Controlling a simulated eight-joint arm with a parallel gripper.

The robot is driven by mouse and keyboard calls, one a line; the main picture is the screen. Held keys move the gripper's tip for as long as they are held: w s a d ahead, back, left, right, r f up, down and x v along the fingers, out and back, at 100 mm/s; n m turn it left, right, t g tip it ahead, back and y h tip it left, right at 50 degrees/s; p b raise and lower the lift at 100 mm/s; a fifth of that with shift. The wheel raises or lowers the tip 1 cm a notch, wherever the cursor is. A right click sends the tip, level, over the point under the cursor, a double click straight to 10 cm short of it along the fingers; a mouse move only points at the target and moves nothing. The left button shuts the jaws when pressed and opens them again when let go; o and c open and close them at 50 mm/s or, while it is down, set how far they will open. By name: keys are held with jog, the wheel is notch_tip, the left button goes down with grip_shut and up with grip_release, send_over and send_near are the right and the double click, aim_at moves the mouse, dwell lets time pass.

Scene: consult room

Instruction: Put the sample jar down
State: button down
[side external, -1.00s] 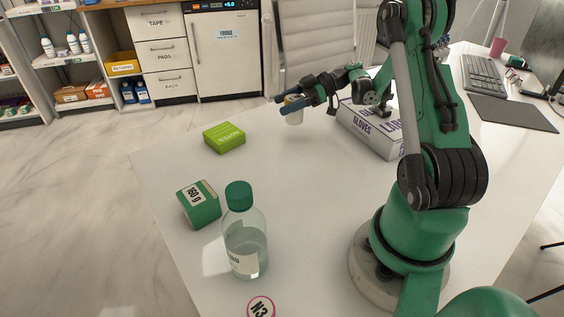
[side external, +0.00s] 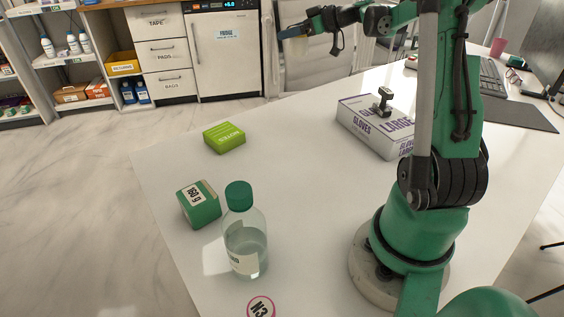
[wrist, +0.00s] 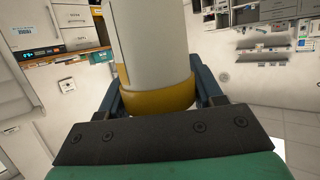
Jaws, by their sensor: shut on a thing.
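My gripper (side external: 296,30) is high at the top of the side external view, above the far end of the white table and in front of the pale chair. It is shut on the sample jar (wrist: 152,48). In the wrist view the jar is a pale cylinder with a mustard-yellow band (wrist: 160,101) at its near end, between the two dark blue fingers. Its far end runs out of the top of that view. In the side external view the jar is hard to make out against the chair.
On the white table (side external: 290,170) stand a lime box (side external: 224,138), a green box (side external: 199,205), a green-capped bottle (side external: 246,240) and a glove box (side external: 365,128) with a small dark-handled object (side external: 382,101) on it. A round N3 marker (side external: 261,308) lies in front. The middle is clear.

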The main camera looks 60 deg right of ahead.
jog(key=d+m+g+h, duration=0.1)
jog(key=d+m+h, duration=0.5)
jog(key=d+h, duration=0.25)
jog(key=shift+y, duration=0.45)
jog(key=f, duration=1.8)
jog(key=shift+d+f, duration=0.25)
jog(key=shift+d, duration=0.1)
jog(key=shift+f, duration=0.1)
jog(key=shift+c, duration=0.7)
grip_release()
